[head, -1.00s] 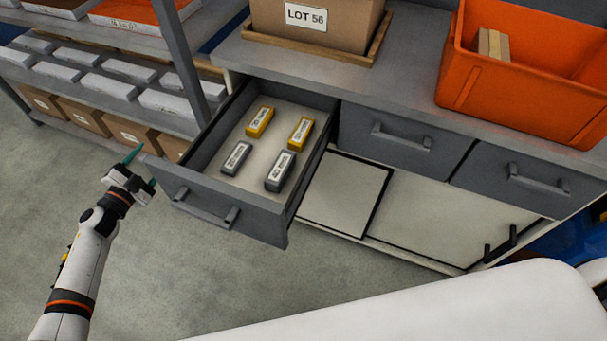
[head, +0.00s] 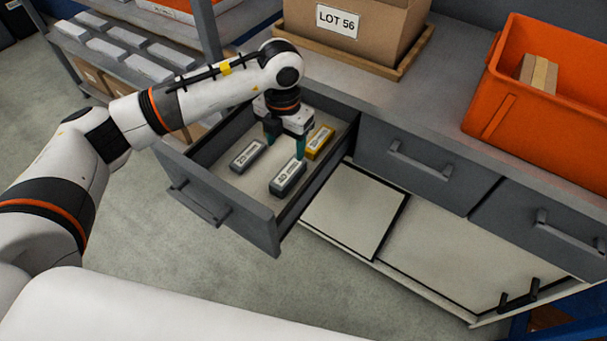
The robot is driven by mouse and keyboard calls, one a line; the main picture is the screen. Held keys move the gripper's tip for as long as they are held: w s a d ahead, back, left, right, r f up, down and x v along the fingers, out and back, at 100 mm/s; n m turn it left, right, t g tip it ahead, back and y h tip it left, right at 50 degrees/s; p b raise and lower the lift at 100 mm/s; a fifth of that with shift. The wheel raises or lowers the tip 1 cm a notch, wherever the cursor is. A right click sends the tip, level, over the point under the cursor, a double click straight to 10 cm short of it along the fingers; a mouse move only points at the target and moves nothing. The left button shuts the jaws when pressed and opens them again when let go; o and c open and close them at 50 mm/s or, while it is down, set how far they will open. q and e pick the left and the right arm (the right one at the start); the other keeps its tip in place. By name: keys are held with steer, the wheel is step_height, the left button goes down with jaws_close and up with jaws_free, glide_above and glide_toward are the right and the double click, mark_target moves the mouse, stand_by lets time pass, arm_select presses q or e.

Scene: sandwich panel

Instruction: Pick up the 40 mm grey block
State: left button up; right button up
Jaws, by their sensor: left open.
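The 40 mm grey block (head: 288,177) lies in the open drawer (head: 213,187), nearest its front right, with a white label on top. My left gripper (head: 286,150) is open and points down into the drawer. Its two green fingers are apart, with the right fingertip at the far end of the 40 mm grey block in the picture. I cannot tell whether they touch. Nothing shows between the fingers. My right gripper is not in view.
Another grey block (head: 248,155) lies to the left in the drawer, and a yellow block (head: 320,142) behind right. The drawer walls surround them. A LOT 56 carton (head: 372,25) and an orange bin (head: 500,115) stand on the worktop.

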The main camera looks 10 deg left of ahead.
arm_select(q)
glide_above(288, 172)
steer(key=f, duration=0.5)
steer(key=shift+s+a+f, duration=0.1)
steer(key=shift+s+f, duration=0.1)
steer(key=shift+f, duration=0.05)
steer(key=f, duration=0.5)
steer(key=shift+w+f+p, duration=0.25)
steer(key=shift+f+p, duration=0.1)
steer(key=shift+f, duration=0.05)
steer(key=c, duration=1.2)
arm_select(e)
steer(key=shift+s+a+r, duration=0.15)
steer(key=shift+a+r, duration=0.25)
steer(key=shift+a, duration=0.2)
